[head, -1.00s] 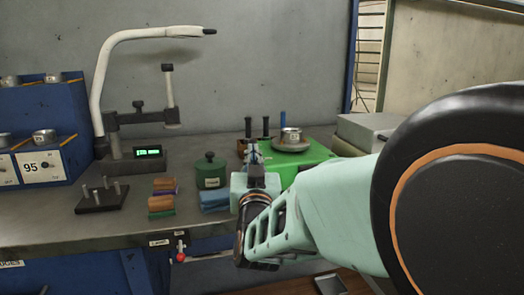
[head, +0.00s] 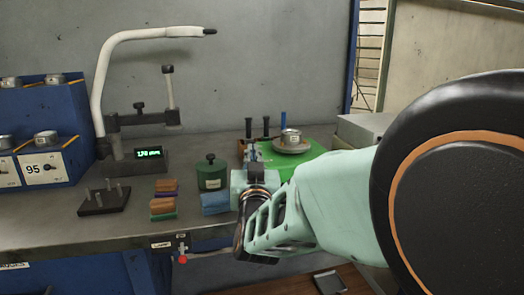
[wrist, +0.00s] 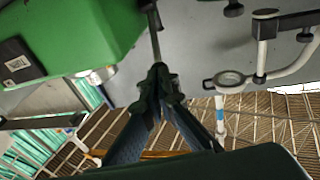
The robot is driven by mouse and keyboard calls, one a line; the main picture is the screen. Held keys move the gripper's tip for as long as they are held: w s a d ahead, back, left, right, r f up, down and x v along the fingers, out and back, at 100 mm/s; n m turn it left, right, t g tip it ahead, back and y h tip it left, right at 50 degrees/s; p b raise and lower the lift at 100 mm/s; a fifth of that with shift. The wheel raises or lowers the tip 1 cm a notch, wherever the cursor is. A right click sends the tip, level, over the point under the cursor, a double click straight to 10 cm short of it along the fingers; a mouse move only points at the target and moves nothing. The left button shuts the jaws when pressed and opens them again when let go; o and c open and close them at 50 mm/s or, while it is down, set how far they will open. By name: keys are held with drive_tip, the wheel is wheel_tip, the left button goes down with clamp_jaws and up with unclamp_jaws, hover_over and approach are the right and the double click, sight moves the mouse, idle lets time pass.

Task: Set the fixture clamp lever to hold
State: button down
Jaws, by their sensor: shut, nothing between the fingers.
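A small lever with a red ball knob (head: 182,259) hangs at the bench's front edge in the head view, beside small label plates (head: 160,244). I take it as the clamp lever; its label text is too small to read. My gripper (head: 252,150) is over the bench in front of the green device, up and to the right of the red knob and clearly apart from it. In the wrist view my gripper (wrist: 158,76) has its dark fingers together and empty. The red knob does not show in the wrist view.
A green device (head: 312,160) with a round pan stands behind my gripper. A green canister (head: 210,172), coloured blocks (head: 163,206), a pegged dark plate (head: 104,200) and a lamp arm (head: 103,75) stand on the bench. The space before the bench's left front is clear.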

drive_tip(key=shift+w+r+p, duration=0.15)
drive_tip(key=shift+r+p, duration=0.2)
drive_tip(key=shift+p, duration=0.4)
drive_tip(key=w+r+g+p, duration=0.1)
drive_tip(key=g+p, duration=0.1)
drive_tip(key=p, duration=0.5)
drive_tip(key=w+a+r+n+g+p, duration=0.1)
drive_tip(key=w+r+g+p, duration=0.1)
drive_tip(key=p, duration=0.6)
drive_tip(key=shift+w+r+g, duration=0.1)
drive_tip(key=shift+g, duration=0.2)
drive_tip(key=w+a+g+h+p, duration=0.1)
drive_tip(key=w+p, duration=0.6)
drive_tip(key=p, duration=0.7)
drive_tip(key=shift+a+g, duration=0.5)
drive_tip(key=shift+g, duration=0.6)
drive_tip(key=shift+p, duration=0.3)
